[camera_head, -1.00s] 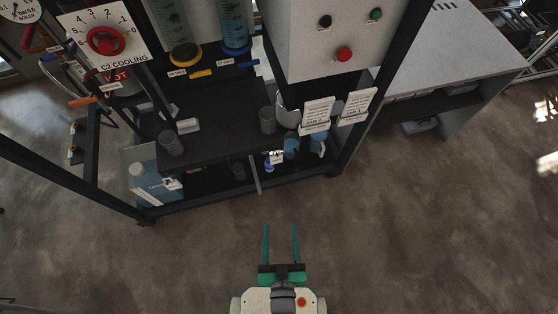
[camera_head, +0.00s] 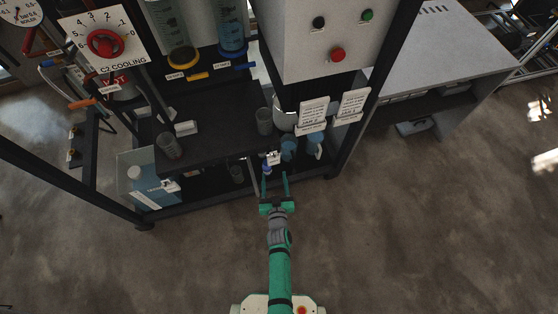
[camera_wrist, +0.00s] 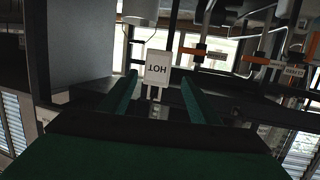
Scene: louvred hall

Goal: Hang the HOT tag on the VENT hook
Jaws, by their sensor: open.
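In the head view a small white card (camera_head: 273,157), probably the same tag, is at the lower front of the rack, just beyond my fingertips. My gripper (camera_head: 275,175) is open, with nothing visibly held between its fingers. Whether the fingers reach around the tag, I cannot tell. I cannot make out the VENT hook or its label in either view.
The dark rack's shelf (camera_head: 210,125) overhangs the area beyond my gripper. Blue jugs (camera_head: 288,147) stand right of the card; a grey cup (camera_head: 264,121) stands above. A dark post (camera_head: 365,100) rises at right. Orange-handled pipes (camera_wrist: 205,53) show in the wrist view. The front floor is clear.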

